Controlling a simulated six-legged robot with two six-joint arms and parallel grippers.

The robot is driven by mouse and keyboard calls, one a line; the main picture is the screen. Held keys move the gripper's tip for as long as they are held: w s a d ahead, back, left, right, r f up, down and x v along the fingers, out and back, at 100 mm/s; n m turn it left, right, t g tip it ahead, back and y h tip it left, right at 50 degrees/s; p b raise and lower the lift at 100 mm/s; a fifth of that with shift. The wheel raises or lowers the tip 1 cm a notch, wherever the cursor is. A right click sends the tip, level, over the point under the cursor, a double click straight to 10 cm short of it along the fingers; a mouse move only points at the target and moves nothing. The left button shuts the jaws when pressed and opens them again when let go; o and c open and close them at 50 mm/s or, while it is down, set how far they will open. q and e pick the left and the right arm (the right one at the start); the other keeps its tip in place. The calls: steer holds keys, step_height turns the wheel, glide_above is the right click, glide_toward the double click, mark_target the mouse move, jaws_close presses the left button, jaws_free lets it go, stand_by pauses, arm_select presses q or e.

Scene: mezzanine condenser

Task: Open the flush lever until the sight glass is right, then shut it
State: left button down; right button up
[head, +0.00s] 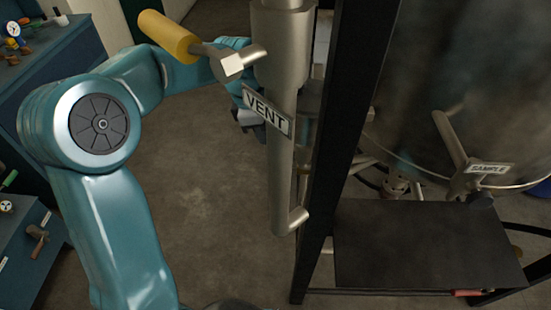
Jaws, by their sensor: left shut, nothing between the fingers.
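A lever with a yellow grip (168,36) sticks out to the left from a grey vertical pipe (283,170) near the top. The pipe carries a plate reading VENT (266,111). I see no label reading flush, and I cannot make out a sight glass. My left arm reaches in from the left and passes behind the yellow lever. My left gripper (248,120) is shut and empty, just left of the VENT plate, partly hidden by the pipe. It is below the yellow lever and apart from its grip. My right gripper is not in view.
A dark upright post (345,120) stands right of the pipe. Behind it hangs a large dark vessel (450,70) with a SAMPLE plate (490,168) at a lower valve. A black platform (420,245) lies below. Benches with tools (45,65) stand left. Open floor (205,210) lies between.

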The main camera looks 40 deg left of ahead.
arm_select(q)
steer(key=x, duration=1.4)
steer(key=shift+d+p, duration=0.1)
steer(key=shift+p, duration=0.3)
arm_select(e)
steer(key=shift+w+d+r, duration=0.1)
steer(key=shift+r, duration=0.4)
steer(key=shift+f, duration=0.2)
